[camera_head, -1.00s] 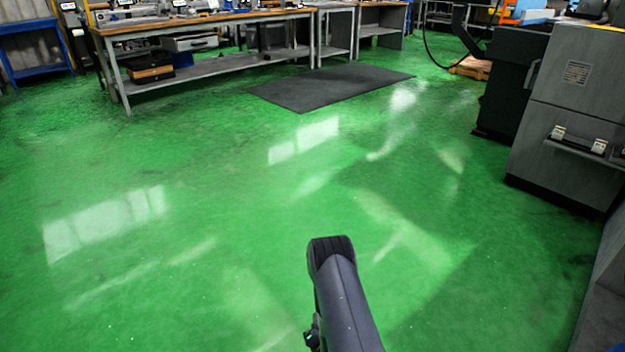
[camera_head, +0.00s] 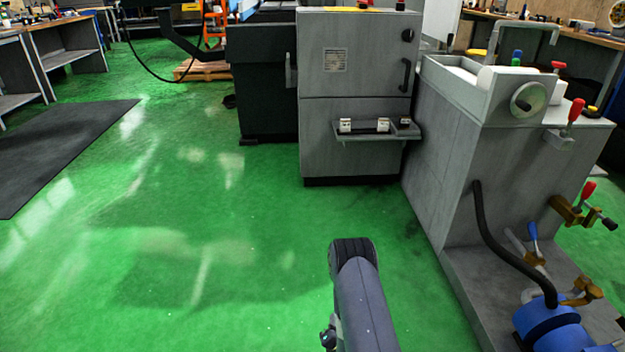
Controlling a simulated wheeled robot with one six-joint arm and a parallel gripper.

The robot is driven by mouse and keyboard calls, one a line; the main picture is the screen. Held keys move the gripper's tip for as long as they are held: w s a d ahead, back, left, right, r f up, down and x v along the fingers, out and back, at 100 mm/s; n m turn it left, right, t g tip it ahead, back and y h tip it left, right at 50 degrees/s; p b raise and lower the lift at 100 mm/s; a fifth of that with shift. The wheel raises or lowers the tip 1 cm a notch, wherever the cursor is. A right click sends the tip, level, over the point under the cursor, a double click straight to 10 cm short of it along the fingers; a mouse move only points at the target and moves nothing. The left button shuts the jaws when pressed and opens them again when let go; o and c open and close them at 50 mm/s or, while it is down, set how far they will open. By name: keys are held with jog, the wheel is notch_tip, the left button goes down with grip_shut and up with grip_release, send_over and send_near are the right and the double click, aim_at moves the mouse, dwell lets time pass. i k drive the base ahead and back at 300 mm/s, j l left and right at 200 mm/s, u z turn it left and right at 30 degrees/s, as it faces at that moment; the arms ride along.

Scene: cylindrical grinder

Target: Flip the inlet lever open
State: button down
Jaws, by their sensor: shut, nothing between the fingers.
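Several levers show on the grey grinder at the right, and I cannot tell which is the inlet lever. A blue-handled lever (camera_head: 533,234) stands upright on a pipe low on the machine, near the blue pump (camera_head: 555,325). A red-handled lever (camera_head: 587,191) sits on a brass valve (camera_head: 570,211) at the machine's right side. Another red-handled lever (camera_head: 575,111) stands higher up. Only a grey link of my arm shows at the bottom middle, well left of these levers and apart from them. My gripper is not in view.
The grey grinder (camera_head: 430,160) has a handwheel (camera_head: 528,97) and a black hose (camera_head: 490,235). A grey cabinet (camera_head: 352,130) with a small shelf stands left of it. The green floor (camera_head: 220,250) is open at left and centre. A dark mat (camera_head: 65,150) lies far left.

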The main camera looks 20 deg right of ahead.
aim_at(533, 228)
jog(key=i+z, duration=0.3)
jog(key=i, duration=0.4)
jog(key=i+z, duration=0.3)
jog(key=i, duration=0.4)
jog(key=i+z, duration=0.25)
jog(key=z, duration=0.2)
jog(key=i+z, duration=0.25)
jog(key=z, duration=0.15)
jog(key=i+j+z, duration=0.1)
jog(key=z, duration=0.35)
jog(key=i+l+z, duration=0.1)
jog(key=i+z, duration=0.7)
jog(key=k, duration=0.1)
